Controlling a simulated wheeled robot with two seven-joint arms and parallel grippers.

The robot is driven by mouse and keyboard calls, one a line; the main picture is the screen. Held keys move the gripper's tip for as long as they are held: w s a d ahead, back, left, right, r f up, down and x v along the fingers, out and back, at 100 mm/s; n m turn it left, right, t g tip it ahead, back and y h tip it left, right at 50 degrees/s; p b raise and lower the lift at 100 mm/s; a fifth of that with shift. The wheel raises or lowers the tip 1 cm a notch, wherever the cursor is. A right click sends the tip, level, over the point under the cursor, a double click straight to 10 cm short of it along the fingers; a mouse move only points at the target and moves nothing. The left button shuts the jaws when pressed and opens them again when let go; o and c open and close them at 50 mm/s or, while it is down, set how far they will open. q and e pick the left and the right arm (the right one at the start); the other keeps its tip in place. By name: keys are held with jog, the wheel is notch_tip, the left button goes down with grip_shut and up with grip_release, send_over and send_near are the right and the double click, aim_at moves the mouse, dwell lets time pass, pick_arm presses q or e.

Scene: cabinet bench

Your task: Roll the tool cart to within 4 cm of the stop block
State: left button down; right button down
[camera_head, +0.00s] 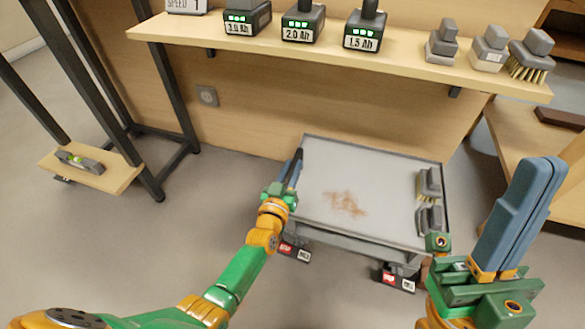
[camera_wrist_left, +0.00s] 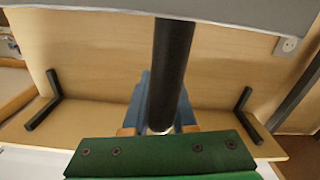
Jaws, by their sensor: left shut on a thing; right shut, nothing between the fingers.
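The tool cart (camera_head: 322,160) stands on the floor in the middle of the head view, with a grey tray top and a raised rim. A reddish-brown stain marks its top. My left gripper (camera_head: 292,170) is at the cart's left edge, shut on its dark handle bar. In the left wrist view the dark handle bar (camera_wrist_left: 172,65) runs between my blue fingers. My right gripper (camera_head: 540,175) is raised at the right, shut and empty, its fingers pointing up. It is apart from the cart. I cannot make out a stop block in either view.
Two brushes (camera_head: 429,184) lie at the tray's right side. A wooden shelf (camera_head: 200,32) above the cart holds several batteries and brushes. A dark-framed rack (camera_head: 150,180) with a level (camera_head: 80,161) stands left. A wooden unit (camera_head: 540,170) stands right. Floor between rack and cart is clear.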

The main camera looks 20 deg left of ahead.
pick_arm(q)
jog(key=shift+d+f, duration=0.1)
jog(key=shift+d, duration=0.15)
jog(key=c, duration=1.1)
grip_release()
jog(key=o, duration=0.3)
jog(key=shift+d, duration=0.25)
jog(key=shift+o, duration=0.2)
jog(key=shift+a, duration=0.1)
